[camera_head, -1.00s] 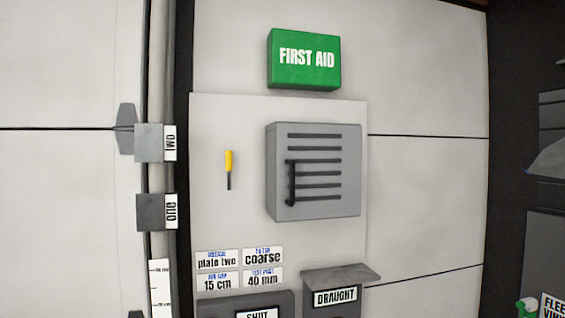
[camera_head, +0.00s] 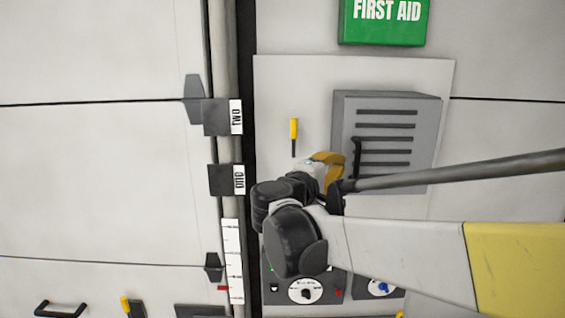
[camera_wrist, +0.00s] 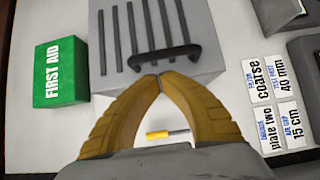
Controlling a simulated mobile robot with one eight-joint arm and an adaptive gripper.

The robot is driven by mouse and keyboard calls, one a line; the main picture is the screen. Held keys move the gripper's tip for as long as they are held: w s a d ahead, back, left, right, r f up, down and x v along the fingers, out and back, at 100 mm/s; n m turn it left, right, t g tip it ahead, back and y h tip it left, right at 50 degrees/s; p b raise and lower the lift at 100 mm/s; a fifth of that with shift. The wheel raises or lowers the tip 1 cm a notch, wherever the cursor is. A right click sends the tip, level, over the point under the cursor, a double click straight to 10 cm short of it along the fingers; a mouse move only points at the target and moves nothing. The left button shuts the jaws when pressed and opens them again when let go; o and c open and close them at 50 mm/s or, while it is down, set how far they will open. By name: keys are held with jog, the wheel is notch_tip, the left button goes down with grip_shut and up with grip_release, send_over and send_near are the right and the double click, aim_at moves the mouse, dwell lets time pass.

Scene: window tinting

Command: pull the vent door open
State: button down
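The vent door (camera_head: 387,150) is a grey slatted front on a box on the white wall panel; it looks shut. Its black bar handle (camera_head: 357,155) stands upright near its left side. In the wrist view, the handle (camera_wrist: 172,52) crosses the slats of the vent door (camera_wrist: 118,28). My gripper (camera_wrist: 158,76) has yellow fingers with their tips together, just short of the handle and not around it. No gap shows between the tips. In the head view, my gripper (camera_head: 328,163) is left of the handle, and my arm hides part of the panel's lower area.
A green first aid box (camera_head: 385,20) is above the vent and also shows in the wrist view (camera_wrist: 61,72). A yellow-handled tool (camera_head: 294,132) hangs left of the vent. Grey blocks marked two (camera_head: 217,117) and one (camera_head: 221,180) are further left. Dials are below.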

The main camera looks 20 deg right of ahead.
aim_at(352, 155)
jog(key=shift+p+x, duration=0.35)
jog(key=shift+x, duration=2.05)
jog(key=shift+s, duration=0.1)
